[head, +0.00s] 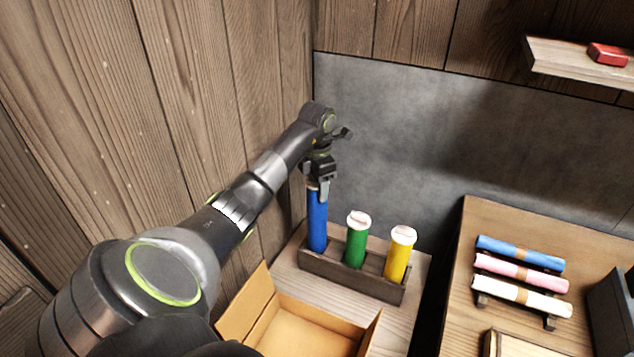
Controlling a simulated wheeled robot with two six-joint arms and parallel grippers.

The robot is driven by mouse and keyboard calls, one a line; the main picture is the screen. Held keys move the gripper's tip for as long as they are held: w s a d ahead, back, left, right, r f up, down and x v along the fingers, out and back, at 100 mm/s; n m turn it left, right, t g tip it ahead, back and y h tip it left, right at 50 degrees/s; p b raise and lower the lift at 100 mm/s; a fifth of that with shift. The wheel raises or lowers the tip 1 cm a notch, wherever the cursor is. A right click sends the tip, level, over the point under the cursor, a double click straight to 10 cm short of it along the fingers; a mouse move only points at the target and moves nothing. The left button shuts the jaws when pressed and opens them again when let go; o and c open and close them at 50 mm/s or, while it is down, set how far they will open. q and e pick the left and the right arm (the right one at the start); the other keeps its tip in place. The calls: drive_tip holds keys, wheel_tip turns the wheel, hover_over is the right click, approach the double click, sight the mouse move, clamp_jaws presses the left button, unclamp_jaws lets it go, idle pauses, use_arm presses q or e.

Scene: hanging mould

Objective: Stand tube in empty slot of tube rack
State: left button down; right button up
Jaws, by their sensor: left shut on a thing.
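A blue tube (317,222) is upright at the left end of the dark tube rack (352,278). Its lower end appears to be in the leftmost slot, but the rack's front wall hides the bottom. My left gripper (320,190) points down and is shut on the top of the blue tube, hiding its upper end. A green tube (356,246) with a white cap stands in the middle of the rack. A yellow tube (397,262) with a white cap stands toward the right end. My right gripper is not in view.
The rack stands on a light wooden top (418,268). An open cardboard box (255,302) is in front of it. Wooden walls stand left and behind. To the right, another table (500,222) holds rolled cloths (520,272). A shelf (556,62) with a red object (608,55) hangs upper right.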

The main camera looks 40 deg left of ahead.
sight(317, 212)
use_arm(q)
wheel_tip(317, 212, down, 7)
drive_tip(key=b, duration=0.4)
drive_tip(key=shift+b, duration=0.35)
drive_tip(key=shift+r, duration=0.1)
drive_tip(key=shift+f+b, duration=1)
drive_tip(key=shift+b, duration=0.05)
idle(1.5)
drive_tip(key=shift+s+d+f, duration=0.1)
drive_tip(key=shift+s+f, duration=0.1)
drive_tip(key=shift+f, duration=0.1)
idle(0.4)
drive_tip(key=c, duration=1.1)
unclamp_jaws()
drive_tip(key=o, duration=0.5)
drive_tip(key=shift+w+f, duration=0.15)
